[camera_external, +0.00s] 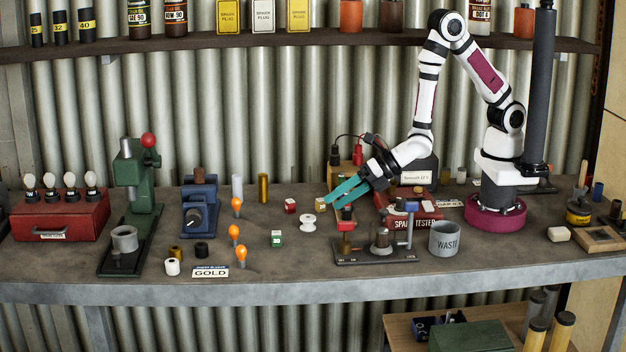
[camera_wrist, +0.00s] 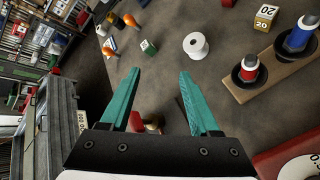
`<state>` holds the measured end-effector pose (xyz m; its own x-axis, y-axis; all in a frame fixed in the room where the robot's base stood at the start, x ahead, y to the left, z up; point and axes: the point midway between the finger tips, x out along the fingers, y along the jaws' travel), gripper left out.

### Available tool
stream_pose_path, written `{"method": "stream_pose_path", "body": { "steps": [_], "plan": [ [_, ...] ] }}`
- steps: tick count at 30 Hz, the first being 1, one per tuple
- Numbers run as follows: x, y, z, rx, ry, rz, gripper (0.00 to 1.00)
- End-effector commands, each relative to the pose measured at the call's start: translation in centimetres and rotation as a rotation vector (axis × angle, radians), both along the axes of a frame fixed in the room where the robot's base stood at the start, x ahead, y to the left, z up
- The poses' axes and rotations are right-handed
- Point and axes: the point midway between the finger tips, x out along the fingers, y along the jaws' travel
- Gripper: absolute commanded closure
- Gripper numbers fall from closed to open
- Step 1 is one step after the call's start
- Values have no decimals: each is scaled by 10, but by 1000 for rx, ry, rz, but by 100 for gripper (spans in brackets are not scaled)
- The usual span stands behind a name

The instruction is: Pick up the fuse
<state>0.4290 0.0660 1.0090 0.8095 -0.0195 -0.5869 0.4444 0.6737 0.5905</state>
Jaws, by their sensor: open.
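No thing is plainly marked as a fuse, so I cannot tell which one it is. Small marked cubes are candidates: a green and white cube (camera_external: 276,239) marked 30, a red and white cube (camera_external: 291,206), and a yellow and white cube (camera_external: 320,204) below my gripper's fingers. The wrist view shows the green cube (camera_wrist: 149,47) and a yellow cube (camera_wrist: 265,17) marked 20. A white spool (camera_external: 307,221) lies near them; it also shows in the wrist view (camera_wrist: 196,45). My gripper (camera_external: 336,199), with teal fingers (camera_wrist: 159,73), is open and empty above the bench.
A stand with red-topped and blue-topped posts (camera_external: 375,258) and a grey WASTE cup (camera_external: 444,239) are right of the cubes. Orange bulbs (camera_external: 237,205) and a blue device (camera_external: 199,205) are left. The bench front (camera_external: 310,285) is mostly clear.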

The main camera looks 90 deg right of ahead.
Motion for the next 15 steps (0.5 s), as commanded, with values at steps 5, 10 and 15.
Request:
{"method": "stream_pose_path", "body": {
  "steps": [5,10,15],
  "plan": [
    [6,13,-24,-579,-171,355,38],
    [14,17,-29,-722,-215,431,38],
    [49,17,-43,-721,-217,429,38]
  ]
}}
